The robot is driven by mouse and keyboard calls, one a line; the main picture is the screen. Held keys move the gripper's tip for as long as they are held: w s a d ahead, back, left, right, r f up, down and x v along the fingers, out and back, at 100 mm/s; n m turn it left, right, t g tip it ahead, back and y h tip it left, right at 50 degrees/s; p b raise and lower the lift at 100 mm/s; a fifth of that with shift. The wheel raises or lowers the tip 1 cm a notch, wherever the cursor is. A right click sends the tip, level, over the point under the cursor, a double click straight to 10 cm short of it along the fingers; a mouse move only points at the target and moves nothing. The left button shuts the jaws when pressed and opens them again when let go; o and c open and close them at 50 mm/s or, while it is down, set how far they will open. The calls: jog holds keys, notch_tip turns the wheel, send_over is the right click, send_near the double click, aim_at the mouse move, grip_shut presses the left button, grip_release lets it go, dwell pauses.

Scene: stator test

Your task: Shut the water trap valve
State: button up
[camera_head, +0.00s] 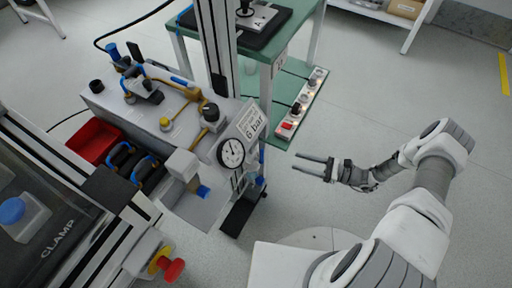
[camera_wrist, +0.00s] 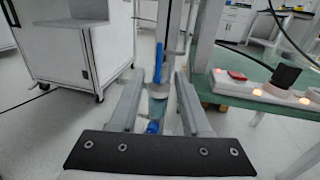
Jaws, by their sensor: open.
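The water trap (camera_head: 254,184) hangs below the pressure gauge at the corner of the grey bench unit in the head view. A blue upright lever (camera_head: 262,156) shows just above it. In the wrist view the blue lever (camera_wrist: 158,62) stands upright between my fingers, farther off. A clear bowl (camera_wrist: 158,92) is below it, with a blue part (camera_wrist: 152,127) lower down. I cannot tell which blue part is the valve handle. My gripper (camera_head: 297,162) is open and empty, to the right of the trap and apart from it, fingers pointing left toward it.
The pressure gauge (camera_head: 231,152) and a "6 bar" sign (camera_head: 252,119) are beside the trap. A green table (camera_head: 283,50) stands behind, with a lit power strip (camera_head: 302,104) on its lower shelf. A vertical metal post (camera_head: 216,50) rises nearby. Floor around my arm is clear.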

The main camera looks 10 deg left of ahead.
aim_at(262, 156)
jog(key=a+b, duration=0.1)
jog(key=a, duration=0.4)
jog(key=w+a+b, duration=0.1)
jog(key=a, duration=0.5)
jog(key=w+a+b, duration=0.1)
jog(key=a, duration=0.5)
jog(key=shift+w, duration=0.15)
jog(key=shift+c, duration=0.2)
grip_shut()
dwell(0.5)
